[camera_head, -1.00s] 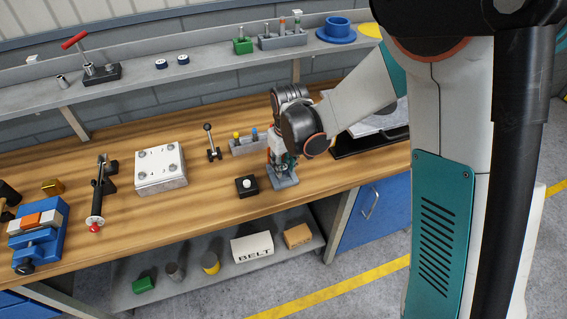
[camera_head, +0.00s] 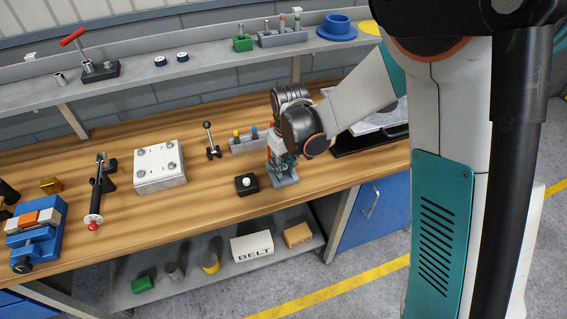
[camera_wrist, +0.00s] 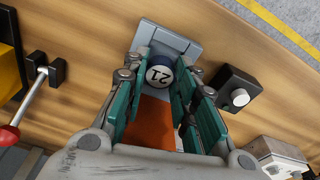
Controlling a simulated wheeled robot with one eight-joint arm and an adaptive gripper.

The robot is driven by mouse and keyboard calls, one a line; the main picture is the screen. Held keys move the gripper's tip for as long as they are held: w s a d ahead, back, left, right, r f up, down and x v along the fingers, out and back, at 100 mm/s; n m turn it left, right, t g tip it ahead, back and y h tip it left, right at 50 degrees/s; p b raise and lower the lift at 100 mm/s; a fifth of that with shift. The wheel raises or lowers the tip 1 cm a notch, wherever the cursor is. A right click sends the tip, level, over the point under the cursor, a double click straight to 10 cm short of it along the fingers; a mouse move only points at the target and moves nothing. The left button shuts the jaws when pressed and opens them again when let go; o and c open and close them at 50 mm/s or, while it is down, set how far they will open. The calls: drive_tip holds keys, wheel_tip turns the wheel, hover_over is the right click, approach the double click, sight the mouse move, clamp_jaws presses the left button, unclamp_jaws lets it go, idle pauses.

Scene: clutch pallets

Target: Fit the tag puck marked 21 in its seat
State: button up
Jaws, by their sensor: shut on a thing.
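The tag puck marked 21 (camera_wrist: 160,75) has a white face with a dark blue rim. In the wrist view it sits at the fingertips of my gripper (camera_wrist: 160,88), over a grey block on the bench. My teal fingers are shut on it from both sides. The grey block (camera_wrist: 168,38), which looks like the seat, shows beyond the puck; in the head view it is a grey base (camera_head: 287,181) near the bench's front edge. My gripper (camera_head: 284,168) points down at it. Whether the puck touches the seat is hidden.
A black box with a white button (camera_head: 246,184) stands just left of the grey base. A grey holder with coloured pegs (camera_head: 250,142) and a small lever (camera_head: 211,142) stand behind. A white block (camera_head: 160,167) lies farther left. Bare bench lies between them.

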drive_tip(key=shift+f+b, duration=0.3)
drive_tip(key=shift+f, duration=0.1)
drive_tip(key=o, duration=0.9)
drive_tip(key=shift+o, duration=0.2)
drive_tip(key=o, duration=0.4)
drive_tip(key=shift+r, duration=0.1)
drive_tip(key=shift+r+p, duration=2.15)
drive_tip(key=shift+r, duration=1.3)
